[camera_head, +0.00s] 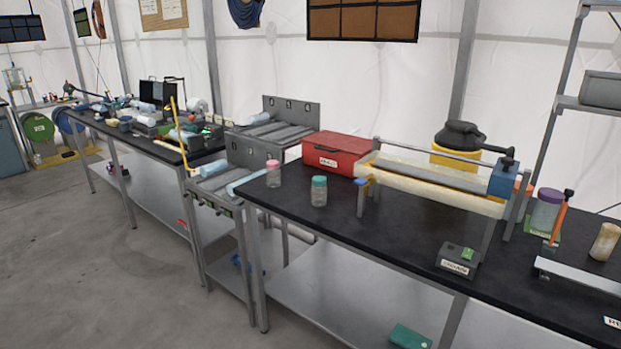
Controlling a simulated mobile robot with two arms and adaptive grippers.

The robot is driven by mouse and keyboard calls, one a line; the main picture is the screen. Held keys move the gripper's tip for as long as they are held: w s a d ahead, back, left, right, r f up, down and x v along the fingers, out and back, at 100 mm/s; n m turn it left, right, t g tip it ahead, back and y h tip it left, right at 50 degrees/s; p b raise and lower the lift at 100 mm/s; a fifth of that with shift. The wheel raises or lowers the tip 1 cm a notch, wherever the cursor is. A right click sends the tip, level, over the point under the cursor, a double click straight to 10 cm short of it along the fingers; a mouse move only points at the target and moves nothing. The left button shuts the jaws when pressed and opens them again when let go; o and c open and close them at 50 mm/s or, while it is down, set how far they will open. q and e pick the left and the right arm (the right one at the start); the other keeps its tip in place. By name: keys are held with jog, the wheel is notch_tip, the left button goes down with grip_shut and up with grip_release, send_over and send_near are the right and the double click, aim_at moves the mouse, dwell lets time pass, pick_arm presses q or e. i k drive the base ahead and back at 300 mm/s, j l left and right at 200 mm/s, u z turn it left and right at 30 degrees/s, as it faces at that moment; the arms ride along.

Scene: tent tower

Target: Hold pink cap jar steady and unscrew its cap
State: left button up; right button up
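The pink cap jar (273,174) is a clear jar with a pink cap. It stands upright near the left end of the black-topped table (345,232), with its cap on. A similar clear jar with a teal cap (319,191) stands a little to its right and nearer the front edge. Neither of my grippers shows in the head view, and nothing is holding the jar.
A red box (334,152) sits behind the jars. A long roller frame (434,186) stands right of it. A small dark device (458,260) and a purple-lidded jar (547,211) are further right.

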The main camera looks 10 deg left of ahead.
aim_at(273, 176)
jog(key=i+j+z, duration=0.15)
jog(key=z, duration=0.3)
jog(key=i+j+z, duration=0.1)
jog(key=j+z, duration=0.2)
jog(key=z, duration=0.15)
jog(key=j+z, duration=0.3)
jog(key=z, duration=0.15)
jog(key=j+z, duration=0.15)
jog(key=j, duration=0.4)
jog(key=j+z, duration=0.15)
jog(key=j, duration=0.45)
jog(key=j+z, duration=0.15)
jog(key=j, duration=0.4)
jog(key=j+z, duration=0.15)
jog(key=j, duration=0.45)
jog(key=k+j+z, duration=0.15)
jog(key=j, duration=0.4)
jog(key=j+z, duration=0.15)
jog(key=j, duration=0.4)
jog(key=k, duration=0.05)
